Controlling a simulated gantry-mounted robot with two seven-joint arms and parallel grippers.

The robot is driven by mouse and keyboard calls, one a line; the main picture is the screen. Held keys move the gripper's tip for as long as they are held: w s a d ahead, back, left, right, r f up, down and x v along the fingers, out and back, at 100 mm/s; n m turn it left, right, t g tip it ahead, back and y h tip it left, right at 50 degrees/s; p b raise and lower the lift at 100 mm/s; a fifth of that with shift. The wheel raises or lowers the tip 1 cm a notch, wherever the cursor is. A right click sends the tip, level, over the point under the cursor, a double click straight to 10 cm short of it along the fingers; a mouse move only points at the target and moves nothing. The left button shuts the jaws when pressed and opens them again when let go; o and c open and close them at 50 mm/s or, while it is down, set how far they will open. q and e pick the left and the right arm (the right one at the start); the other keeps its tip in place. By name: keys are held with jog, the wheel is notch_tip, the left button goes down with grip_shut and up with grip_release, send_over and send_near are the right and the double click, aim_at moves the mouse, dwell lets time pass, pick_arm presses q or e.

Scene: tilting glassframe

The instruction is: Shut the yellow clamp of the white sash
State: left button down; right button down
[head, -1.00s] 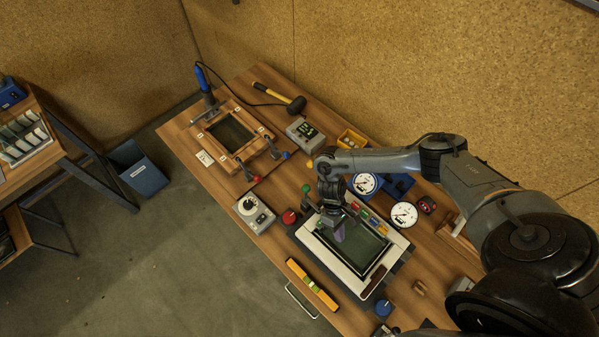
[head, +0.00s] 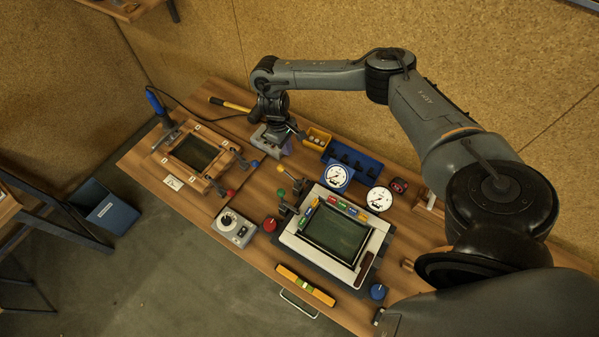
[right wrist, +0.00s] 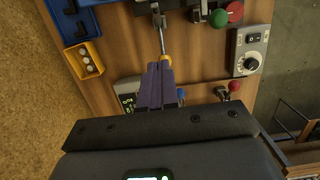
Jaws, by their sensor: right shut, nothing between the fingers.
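The white sash (head: 372,243), a pale frame around dark glass, lies on the bench in the head view. The yellow clamp's knob (head: 280,168) is beyond its upper left corner. In the right wrist view the clamp's yellow grip (right wrist: 165,59) is on a metal lever pointing from its bracket towards my fingers. My right gripper (head: 287,149) is shut and empty, just behind the yellow knob. In the right wrist view its purple fingertips (right wrist: 159,67) are close to the grip; I cannot tell whether they touch. My left gripper is out of view.
A green-knobbed clamp (head: 281,192) stands close by. A yellow bin (head: 318,138), a blue tray (head: 352,161) and two gauges, one of them white (head: 379,200), are behind the sash. A wooden frame (head: 171,158) lies left. A grey dial box (head: 233,228) is in front.

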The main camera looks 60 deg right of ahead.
jog(key=b, duration=0.4)
send_near(301, 181)
jog(key=w+f, duration=0.2)
jog(key=f, duration=0.1)
jog(key=shift+w+d, duration=0.3)
jog(key=shift+w, duration=0.05)
jog(key=shift+s+f, duration=0.3)
jog(key=shift+s, duration=0.25)
jog(key=shift+s+f, duration=0.35)
jog(key=shift+s, duration=0.2)
jog(key=shift+s+f+p, duration=0.5)
jog(key=shift+s, duration=0.15)
jog(key=shift+w+a, duration=0.15)
